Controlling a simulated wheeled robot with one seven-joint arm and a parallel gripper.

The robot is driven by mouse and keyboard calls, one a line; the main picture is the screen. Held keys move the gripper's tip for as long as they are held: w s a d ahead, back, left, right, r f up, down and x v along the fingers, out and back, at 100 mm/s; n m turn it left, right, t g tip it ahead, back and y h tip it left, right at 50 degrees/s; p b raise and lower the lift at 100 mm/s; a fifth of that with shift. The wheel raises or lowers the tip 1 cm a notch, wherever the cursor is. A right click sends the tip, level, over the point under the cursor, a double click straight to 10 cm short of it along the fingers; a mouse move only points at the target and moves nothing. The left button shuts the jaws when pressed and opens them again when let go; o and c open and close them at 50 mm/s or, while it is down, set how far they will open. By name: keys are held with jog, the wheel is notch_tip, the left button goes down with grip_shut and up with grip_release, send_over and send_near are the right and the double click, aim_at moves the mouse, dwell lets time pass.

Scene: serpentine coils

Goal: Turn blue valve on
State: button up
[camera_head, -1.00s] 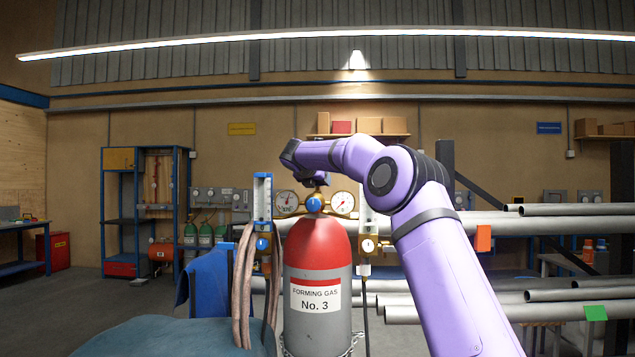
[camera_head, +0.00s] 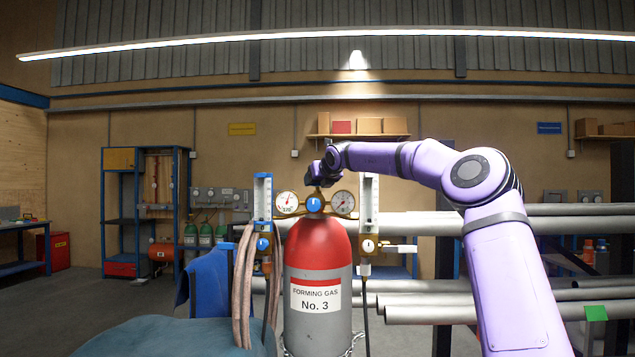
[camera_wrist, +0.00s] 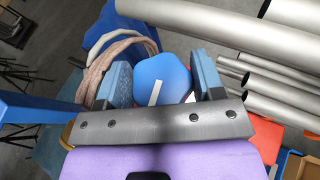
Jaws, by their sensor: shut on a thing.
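The blue valve (camera_head: 314,204) is a round knob with a white mark, on the brass regulator between two gauges, above the red and grey gas cylinder (camera_head: 318,255). In the wrist view the blue valve (camera_wrist: 163,72) sits between the blue-padded fingers, its white line slanted. My gripper (camera_wrist: 162,85) is shut on it; the contact on the pads is partly hidden by the dark gripper bar. In the head view my gripper (camera_head: 319,182) reaches the valve from above, and the fingertips are too small to make out. The left gauge (camera_head: 287,202) has a red needle.
Flowmeter tubes stand at left (camera_head: 263,197) and right (camera_head: 369,200) of the regulator. Pinkish hoses (camera_head: 243,285) hang at left beside a blue cloth (camera_head: 208,285). Grey pipes (camera_head: 560,225) lie on a rack at right, behind my arm.

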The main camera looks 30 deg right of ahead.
jog(key=shift+n+y, duration=0.8)
jog(key=shift+y, duration=0.4)
jog(key=o, duration=0.9)
jog(key=v, duration=1)
jog(key=shift+s+r, duration=0.15)
jog(key=shift+s, duration=0.15)
